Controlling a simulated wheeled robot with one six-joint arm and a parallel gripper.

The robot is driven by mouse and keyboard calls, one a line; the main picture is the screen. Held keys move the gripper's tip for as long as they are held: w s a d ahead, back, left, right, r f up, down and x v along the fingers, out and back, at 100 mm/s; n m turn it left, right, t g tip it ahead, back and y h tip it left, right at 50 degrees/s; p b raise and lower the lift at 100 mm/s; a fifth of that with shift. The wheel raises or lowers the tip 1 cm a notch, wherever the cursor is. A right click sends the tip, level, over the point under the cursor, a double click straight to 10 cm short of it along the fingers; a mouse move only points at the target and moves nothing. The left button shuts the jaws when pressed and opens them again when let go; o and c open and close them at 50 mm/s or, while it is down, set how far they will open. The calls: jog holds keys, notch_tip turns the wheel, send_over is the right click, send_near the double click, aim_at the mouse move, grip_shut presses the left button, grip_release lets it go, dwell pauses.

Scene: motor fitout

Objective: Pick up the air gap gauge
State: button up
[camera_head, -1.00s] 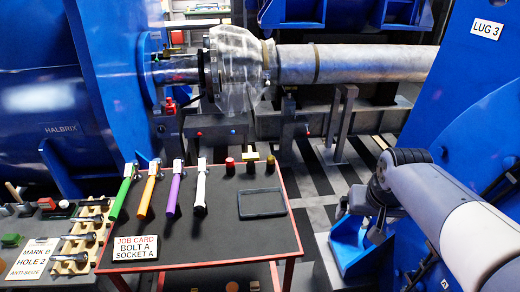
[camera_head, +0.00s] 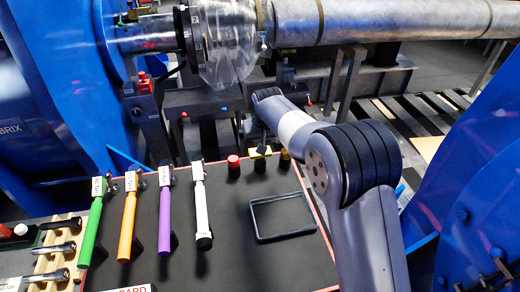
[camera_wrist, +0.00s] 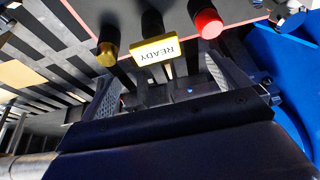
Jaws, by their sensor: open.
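No label reads air gap gauge; a yellow-topped piece on a black post (camera_head: 259,152) stands at the back edge of the dark bench, and I cannot tell for sure that it is the gauge. In the wrist view its yellow face (camera_wrist: 166,50) reads READY. My gripper (camera_wrist: 163,82) is open, with its fingers to either side of the line to this piece. Nothing is seen between the fingers. In the head view the end of my arm (camera_head: 265,97) is just behind the piece, and the fingers are hard to make out.
A red-topped cylinder (camera_head: 233,165) and a brass-topped one (camera_head: 285,160) stand close on either side. An empty black tray frame (camera_head: 283,232) lies in front. Green, orange, purple and white handled tools lie to the left. A shaft (camera_head: 390,22) runs behind.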

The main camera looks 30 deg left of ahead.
send_over(260, 159)
jog(key=f, duration=0.4)
jog(key=shift+s+f+p, duration=0.25)
jog(key=shift+f+p, duration=0.1)
jog(key=shift+p, duration=0.05)
jog(key=shift+w+d+p+x, duration=0.1)
jog(key=shift+p+x, duration=0.4)
jog(key=shift+x, duration=0.85)
jog(key=shift+w+d+p+x, duration=0.15)
jog(key=shift+p+x, duration=0.3)
jog(key=shift+x, duration=0.85)
jog(key=shift+c, duration=0.3)
jog(key=c, duration=1.1)
